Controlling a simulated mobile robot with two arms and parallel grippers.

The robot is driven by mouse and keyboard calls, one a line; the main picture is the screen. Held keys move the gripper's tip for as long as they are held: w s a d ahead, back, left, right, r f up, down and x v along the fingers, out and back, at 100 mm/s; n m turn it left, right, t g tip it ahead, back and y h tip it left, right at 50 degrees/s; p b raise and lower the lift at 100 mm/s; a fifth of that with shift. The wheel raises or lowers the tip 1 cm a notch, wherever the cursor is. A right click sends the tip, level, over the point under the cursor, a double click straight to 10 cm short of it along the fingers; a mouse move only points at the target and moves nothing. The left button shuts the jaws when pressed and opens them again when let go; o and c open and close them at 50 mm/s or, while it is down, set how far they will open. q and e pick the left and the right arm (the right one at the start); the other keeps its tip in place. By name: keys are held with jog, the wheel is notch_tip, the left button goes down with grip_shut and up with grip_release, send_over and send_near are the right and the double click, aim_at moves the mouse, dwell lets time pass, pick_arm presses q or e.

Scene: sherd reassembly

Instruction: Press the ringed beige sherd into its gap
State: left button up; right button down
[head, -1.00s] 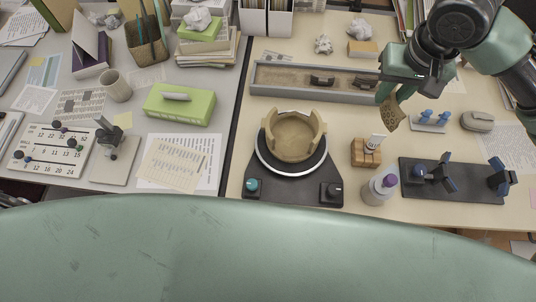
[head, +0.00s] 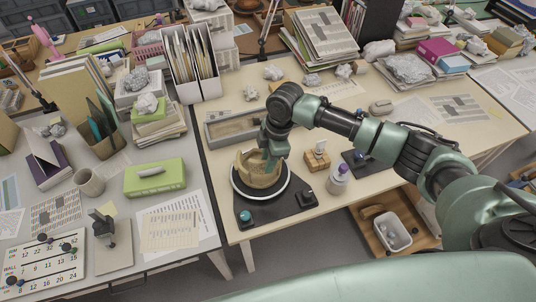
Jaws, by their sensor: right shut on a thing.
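The beige pot (head: 251,178) stands on a round turntable with a white rim (head: 260,203), on a dark base (head: 280,210). My right arm reaches in from the right, and my right gripper (head: 269,161) points down at the pot's upper right side. It is shut on the beige sherd, which I cannot clearly tell apart from the pot wall here. The fingers and wrist cover that side of the pot, so the gap and the sherd's fit in it are hidden. My left gripper is not in view.
A wooden block holder (head: 317,158) and a bottle with a purple cap (head: 338,181) stand right of the turntable. A grey trough (head: 228,127) lies behind it. A green box (head: 154,177) is on the left table. A dark stand (head: 358,162) is partly behind my arm.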

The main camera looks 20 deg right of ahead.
jog(key=shift+s+a+f+n, duration=0.1)
jog(key=shift+f+n, duration=0.2)
jog(key=shift+n, duration=0.1)
jog(key=shift+f, duration=0.15)
jog(key=shift+f+b, duration=0.4)
jog(key=shift+b, duration=0.1)
jog(key=shift+f+b, duration=1.45)
notch_tip(320, 180, down, 2)
jog(key=shift+b, duration=1)
pick_arm(q)
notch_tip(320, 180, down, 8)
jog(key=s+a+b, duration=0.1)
jog(key=b, duration=0.1)
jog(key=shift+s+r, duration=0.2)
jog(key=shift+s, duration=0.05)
pick_arm(e)
jog(key=shift+w+f, duration=0.2)
jog(key=shift+f, duration=0.35)
jog(key=shift+w+f, duration=0.2)
jog(key=shift+f, duration=0.3)
jog(key=shift+w+f, duration=0.1)
jog(key=shift+w, duration=0.2)
